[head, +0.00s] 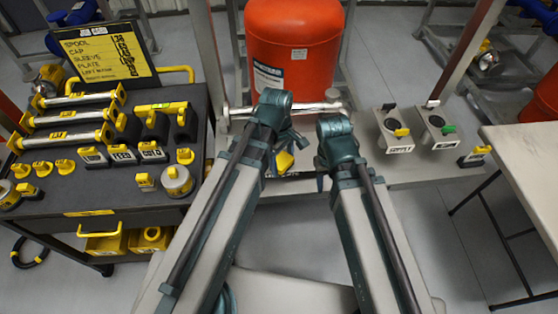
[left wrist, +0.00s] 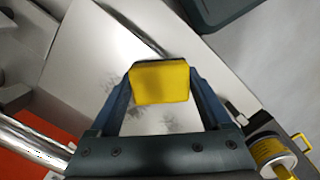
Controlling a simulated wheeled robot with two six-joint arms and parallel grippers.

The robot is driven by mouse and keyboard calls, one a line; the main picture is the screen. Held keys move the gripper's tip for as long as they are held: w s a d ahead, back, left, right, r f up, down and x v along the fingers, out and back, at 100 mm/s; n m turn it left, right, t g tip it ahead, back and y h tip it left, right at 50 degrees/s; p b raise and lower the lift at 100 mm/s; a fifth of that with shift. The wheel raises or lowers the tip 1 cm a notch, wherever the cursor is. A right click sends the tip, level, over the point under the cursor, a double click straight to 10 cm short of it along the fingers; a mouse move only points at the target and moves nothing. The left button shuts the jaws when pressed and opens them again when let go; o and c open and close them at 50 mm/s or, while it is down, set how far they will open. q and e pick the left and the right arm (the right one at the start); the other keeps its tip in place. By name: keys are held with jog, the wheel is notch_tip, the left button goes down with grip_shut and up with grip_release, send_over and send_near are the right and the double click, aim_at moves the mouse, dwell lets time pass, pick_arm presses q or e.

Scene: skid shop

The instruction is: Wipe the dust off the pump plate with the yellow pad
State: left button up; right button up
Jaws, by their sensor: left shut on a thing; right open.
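The yellow pad (left wrist: 160,84) is clamped between the two fingers of my left gripper (left wrist: 160,72) in the left wrist view. In the head view the pad (head: 284,162) shows partly below my left gripper (head: 287,146), beside the steel pipe. I cannot tell whether the pad touches the plate. In the head view the plate is mostly hidden by my arms. My right gripper (head: 322,180) is open and empty, mostly hidden by its wrist.
A dark cart (head: 120,195) with yellow-handled parts and a label board (head: 108,55) stands at left. An orange tank (head: 294,45) rises behind a steel pipe (head: 235,111). A pale table (head: 530,150) is at far right.

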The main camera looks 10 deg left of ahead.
pick_arm(q)
jog(key=shift+w, duration=1.4)
jog(key=shift+w+a, duration=0.35)
jog(key=shift+w, duration=0.25)
jog(key=shift+w, duration=0.1)
jog(key=shift+w+a+r, duration=0.1)
jog(key=shift+w+a, duration=0.15)
jog(key=shift+w, duration=0.55)
jog(key=shift+w+a, duration=0.25)
jog(key=shift+w, duration=0.55)
jog(key=shift+w, duration=0.1)
jog(key=shift+w+a, duration=0.25)
jog(key=shift+w, duration=0.55)
jog(key=shift+w+a, duration=0.25)
jog(key=shift+w, duration=0.5)
jog(key=shift+d, duration=0.1)
